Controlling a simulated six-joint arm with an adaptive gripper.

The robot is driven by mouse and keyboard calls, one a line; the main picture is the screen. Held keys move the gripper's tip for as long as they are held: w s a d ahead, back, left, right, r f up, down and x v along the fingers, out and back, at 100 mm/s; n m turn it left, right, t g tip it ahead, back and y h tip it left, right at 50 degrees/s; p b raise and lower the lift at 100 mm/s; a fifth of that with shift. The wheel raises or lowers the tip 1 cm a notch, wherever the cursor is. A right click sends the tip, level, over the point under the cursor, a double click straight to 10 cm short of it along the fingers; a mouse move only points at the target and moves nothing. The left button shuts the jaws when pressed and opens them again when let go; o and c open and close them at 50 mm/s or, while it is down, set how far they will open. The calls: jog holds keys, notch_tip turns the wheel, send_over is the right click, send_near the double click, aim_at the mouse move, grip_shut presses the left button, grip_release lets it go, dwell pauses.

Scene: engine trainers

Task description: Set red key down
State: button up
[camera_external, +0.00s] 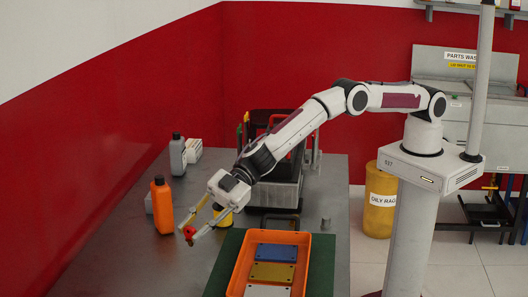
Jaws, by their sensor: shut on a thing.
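My gripper (199,232) is at the left of my arm's reach, over the grey table. It is shut on the red key (189,232), a small red piece at the fingertips. The key is left of the orange tray and close to the orange bottle in the picture. Whether the key touches the table or hangs above it I cannot tell.
An orange tray (303,268) with blue, yellow and white plates lies on a green mat (321,266). An orange bottle (162,205) and a grey bottle (177,155) stand at the left. An engine trainer (279,192) stands behind. Bare grey table (150,265) lies front left.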

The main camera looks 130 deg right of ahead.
jog(key=shift+f, duration=1.35)
jog(key=shift+f, duration=0.1)
jog(key=shift+f, duration=1.75)
jog(key=shift+f, duration=0.15)
jog(key=o, duration=1)
jog(key=shift+o, duration=0.2)
jog(key=shift+s+r, duration=0.2)
jog(key=shift+s, duration=0.05)
